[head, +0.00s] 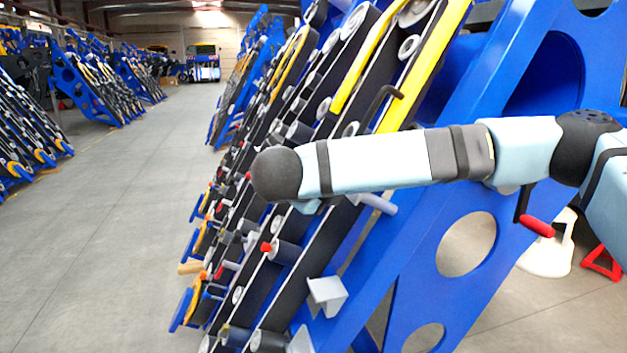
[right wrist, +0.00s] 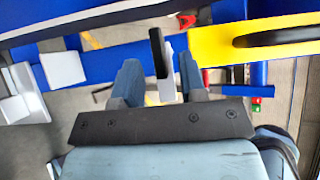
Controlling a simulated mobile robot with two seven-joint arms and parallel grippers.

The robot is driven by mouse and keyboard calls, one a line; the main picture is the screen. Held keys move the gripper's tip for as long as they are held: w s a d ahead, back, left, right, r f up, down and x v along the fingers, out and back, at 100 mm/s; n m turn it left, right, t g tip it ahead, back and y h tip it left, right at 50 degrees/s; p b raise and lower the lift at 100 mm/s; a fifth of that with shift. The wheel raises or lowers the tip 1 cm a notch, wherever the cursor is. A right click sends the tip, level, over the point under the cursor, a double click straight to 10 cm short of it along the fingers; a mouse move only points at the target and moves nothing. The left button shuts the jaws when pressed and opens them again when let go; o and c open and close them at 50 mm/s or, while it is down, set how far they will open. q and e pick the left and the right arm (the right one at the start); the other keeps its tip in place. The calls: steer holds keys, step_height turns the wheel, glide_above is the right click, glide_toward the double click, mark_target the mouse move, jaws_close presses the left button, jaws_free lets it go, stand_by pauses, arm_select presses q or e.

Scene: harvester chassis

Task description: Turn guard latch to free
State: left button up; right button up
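In the right wrist view my right gripper (right wrist: 160,78) is open, with its two blue-grey fingers apart. A dark upright bar with a pale side face (right wrist: 159,52), possibly the guard latch handle, shows between or just beyond the fingers; I cannot tell whether they touch it. A yellow guard-like panel (right wrist: 222,50) lies to its right. In the head view my right arm reaches in from the right across the blue chassis (head: 420,220), and its gripper is hidden. My left gripper is out of view.
The tilted chassis carries many rollers, pegs and a grey bracket (head: 327,295). A red-handled lever (head: 537,226) hangs below my right arm. A white stool-like object (head: 548,255) stands behind. The aisle floor (head: 120,210) at left is clear. More blue frames (head: 90,85) line it.

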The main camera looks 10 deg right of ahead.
arm_select(q)
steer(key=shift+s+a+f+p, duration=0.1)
steer(key=shift+p, duration=0.35)
arm_select(e)
steer(key=v, duration=1.3)
